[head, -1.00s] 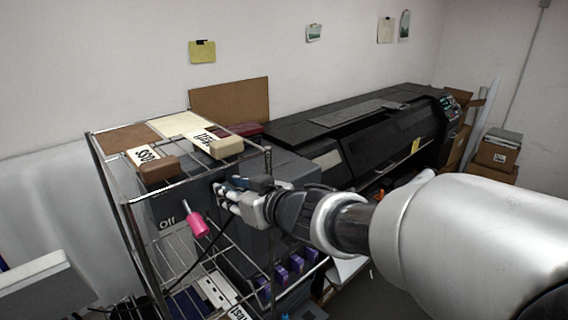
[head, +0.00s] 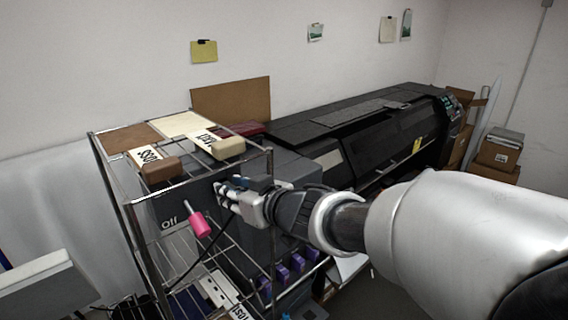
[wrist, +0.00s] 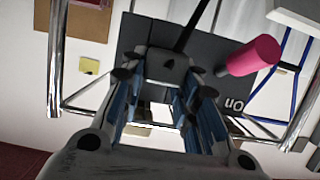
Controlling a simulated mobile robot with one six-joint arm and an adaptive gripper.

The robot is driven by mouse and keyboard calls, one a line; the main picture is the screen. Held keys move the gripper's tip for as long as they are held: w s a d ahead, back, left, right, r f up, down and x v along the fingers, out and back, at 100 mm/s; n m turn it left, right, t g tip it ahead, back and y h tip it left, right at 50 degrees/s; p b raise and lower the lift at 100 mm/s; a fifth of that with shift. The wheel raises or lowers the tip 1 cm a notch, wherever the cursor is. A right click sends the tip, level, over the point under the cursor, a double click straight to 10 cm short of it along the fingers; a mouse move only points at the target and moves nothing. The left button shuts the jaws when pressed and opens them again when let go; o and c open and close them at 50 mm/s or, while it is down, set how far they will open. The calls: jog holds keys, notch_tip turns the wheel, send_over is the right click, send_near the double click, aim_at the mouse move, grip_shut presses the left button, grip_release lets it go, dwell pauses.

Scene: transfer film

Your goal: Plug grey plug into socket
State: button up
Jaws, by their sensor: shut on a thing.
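My gripper (head: 226,190) is at the right part of the front of a dark grey box (head: 160,212) on the wire rack. In the wrist view my gripper (wrist: 165,82) is shut on the grey plug (wrist: 168,66), which sits between the blue-padded fingers. A black cable (wrist: 190,28) runs from the plug. In the head view the fingers hide most of the plug, and the cable (head: 207,262) hangs down to the left. I cannot make out the socket, nor whether the plug touches the box.
A pink-handled lever (head: 201,224) sticks out from the box near the word "Off", left of and below my gripper. Wire rack (head: 143,245) bars surround the box. Brown and cream blocks (head: 153,165) lie on top. A large black printer (head: 360,140) stands behind my arm.

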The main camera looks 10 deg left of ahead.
jog(key=shift+w+a, duration=0.85)
jog(key=shift+a, duration=0.2)
jog(key=shift+s+d, duration=0.1)
jog(key=shift+d, duration=0.05)
jog(key=shift+s+d+p, duration=0.4)
jog(key=shift+s+d, duration=0.35)
jog(key=shift+d, duration=0.1)
jog(key=shift+p, duration=0.5)
dwell(1.4)
jog(key=shift+w+a, duration=0.15)
dwell(0.3)
jog(key=shift+w+a, duration=0.2)
jog(key=shift+a, duration=0.1)
jog(key=shift+w+a, duration=0.5)
jog(key=shift+a, duration=0.05)
jog(key=o, duration=1.1)
jog(key=shift+o, duration=0.2)
